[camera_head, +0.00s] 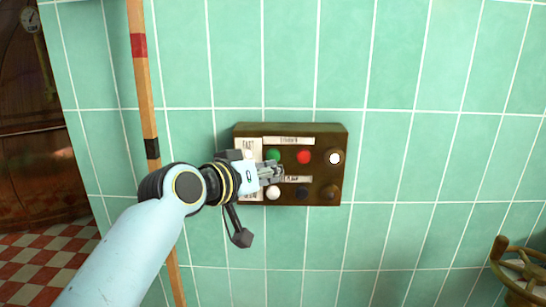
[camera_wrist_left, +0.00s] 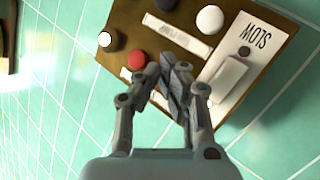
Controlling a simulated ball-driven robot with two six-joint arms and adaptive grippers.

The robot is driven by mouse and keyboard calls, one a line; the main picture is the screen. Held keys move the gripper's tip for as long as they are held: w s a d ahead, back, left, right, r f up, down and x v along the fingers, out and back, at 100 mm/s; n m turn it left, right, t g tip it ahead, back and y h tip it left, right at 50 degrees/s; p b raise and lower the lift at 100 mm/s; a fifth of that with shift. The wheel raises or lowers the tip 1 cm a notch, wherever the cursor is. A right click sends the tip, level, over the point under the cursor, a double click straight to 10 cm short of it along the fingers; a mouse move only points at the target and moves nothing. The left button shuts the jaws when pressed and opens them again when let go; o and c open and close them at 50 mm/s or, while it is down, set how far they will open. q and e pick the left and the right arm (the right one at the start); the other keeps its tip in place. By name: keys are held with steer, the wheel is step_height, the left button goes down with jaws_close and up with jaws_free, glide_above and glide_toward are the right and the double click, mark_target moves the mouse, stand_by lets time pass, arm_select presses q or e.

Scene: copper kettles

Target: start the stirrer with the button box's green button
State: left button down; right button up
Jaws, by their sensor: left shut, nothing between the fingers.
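The button box (camera_head: 320,135) is brown and fixed to the tiled wall; it also shows, turned round, in the left wrist view (camera_wrist_left: 125,25). Its green button (camera_head: 273,154) is in the upper row, left of the red button (camera_head: 304,157) and a white round piece (camera_head: 335,158). The red button also shows in the left wrist view (camera_wrist_left: 137,60). My left gripper (camera_head: 279,172) is shut and empty, its tips just below the green button in the head view. In the left wrist view the fingers (camera_wrist_left: 175,75) hide the green button. Contact cannot be told. My right gripper is out of view.
The lower row has a white button (camera_head: 273,193) and a dark one (camera_head: 303,193). A pale FAST/SLOW plate (camera_wrist_left: 240,55) bears a white switch. A banded wooden pole (camera_head: 143,90) stands left; a brass wheel (camera_head: 522,268) is lower right. The wall above is clear.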

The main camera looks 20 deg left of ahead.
arm_select(q)
steer(key=s+p, duration=0.1)
steer(key=s, duration=0.1)
steer(key=s+d, duration=0.1)
steer(key=s, duration=0.1)
steer(key=shift+s+d+p, duration=0.2)
steer(key=shift+s+p, duration=0.15)
stand_by(0.5)
steer(key=s+a+f+g+y, duration=0.1)
steer(key=s+a+f+g, duration=0.15)
steer(key=s+f, duration=0.75)
steer(key=s+a+f+g+y, duration=0.1)
steer(key=s+a+f+g, duration=0.15)
steer(key=f, duration=1.25)
steer(key=s+a+f+g+y, duration=0.1)
steer(key=s+a+f+g, duration=0.15)
steer(key=s+f, duration=0.75)
steer(key=s+a+f+g+y, duration=0.1)
steer(key=s+a+f+g, duration=0.1)
steer(key=s+f, duration=0.4)
steer(key=s+a+f+m+g+y, duration=0.1)
steer(key=s+f, duration=0.5)
steer(key=s, duration=0.7)
steer(key=s+a+f+g, duration=0.3)
steer(key=s+f, duration=0.3)
steer(key=s, duration=0.4)
steer(key=shift+s+a+m+y, duration=0.3)
steer(key=shift+a+m+y, duration=0.1)
steer(key=shift+a, duration=0.4)
